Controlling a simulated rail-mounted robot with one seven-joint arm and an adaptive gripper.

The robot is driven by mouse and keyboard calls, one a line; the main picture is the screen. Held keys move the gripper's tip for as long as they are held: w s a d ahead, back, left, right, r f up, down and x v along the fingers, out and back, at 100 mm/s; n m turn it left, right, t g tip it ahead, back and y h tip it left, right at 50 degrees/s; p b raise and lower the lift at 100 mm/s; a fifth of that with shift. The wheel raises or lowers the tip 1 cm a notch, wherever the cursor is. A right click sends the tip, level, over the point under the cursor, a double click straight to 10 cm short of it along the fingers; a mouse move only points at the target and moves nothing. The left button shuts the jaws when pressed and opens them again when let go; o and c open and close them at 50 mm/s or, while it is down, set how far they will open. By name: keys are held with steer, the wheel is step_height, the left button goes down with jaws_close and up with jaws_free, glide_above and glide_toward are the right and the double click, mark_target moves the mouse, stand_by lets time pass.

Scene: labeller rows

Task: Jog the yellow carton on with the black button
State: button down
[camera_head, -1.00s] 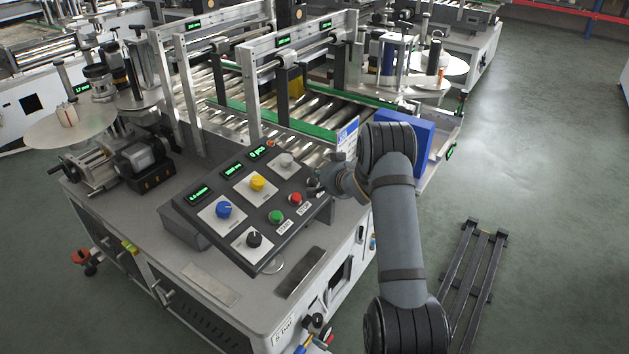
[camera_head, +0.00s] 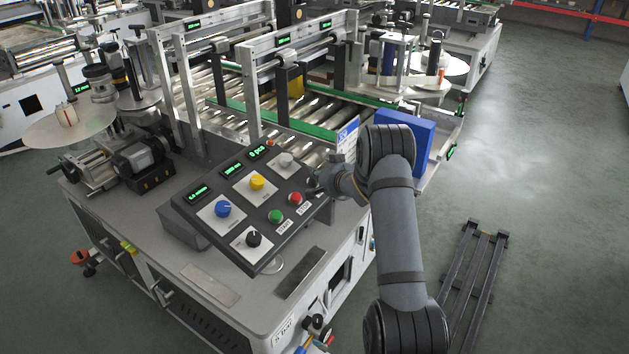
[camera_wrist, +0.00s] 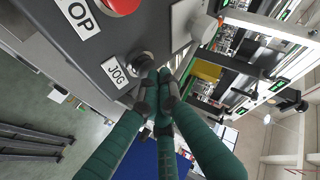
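The yellow carton (camera_head: 296,86) stands on the roller conveyor, partly hidden by the labeller's frame and posts. It also shows as a yellow block (camera_wrist: 207,71) in the wrist view. The black button (camera_wrist: 141,63), in a metal ring beside the JOG label, is partly hidden by my fingers. My gripper (camera_wrist: 157,84) is shut and empty, its fingertips together at the button's edge. I cannot tell whether they press it. In the head view my gripper (camera_head: 318,184) is at the right edge of the control panel, where it hides the button.
The sloped control panel (camera_head: 207,240) carries a red button (camera_head: 295,198), a green button (camera_head: 276,216) and several knobs, with green-lit displays along its top. A blue box (camera_head: 416,135) stands behind my arm. A dark slatted rack (camera_head: 478,275) lies on the floor at right.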

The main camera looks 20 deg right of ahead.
steer(key=shift+w+a+f+b, duration=0.1)
steer(key=shift+f+b, duration=0.3)
steer(key=shift+f, duration=0.05)
stand_by(2.1)
stand_by(3.6)
steer(key=shift+s+d+r+p, duration=0.15)
steer(key=shift+r+p, duration=0.15)
steer(key=shift+r, duration=0.15)
steer(key=shift+s+d+r+p, duration=0.1)
steer(key=shift+r+p, duration=0.2)
steer(key=shift+r, duration=0.15)
steer(key=shift+s+d+r+p, duration=0.15)
steer(key=shift+s+r+p, duration=0.1)
steer(key=shift+r+p, duration=0.45)
steer(key=shift+s+d+r+p, duration=0.15)
steer(key=shift+r+p, duration=0.3)
steer(key=shift+r, duration=0.45)
steer(key=shift+s+d+r+p, duration=0.1)
steer(key=shift+s+r+p, duration=0.2)
steer(key=shift+r+p, duration=0.4)
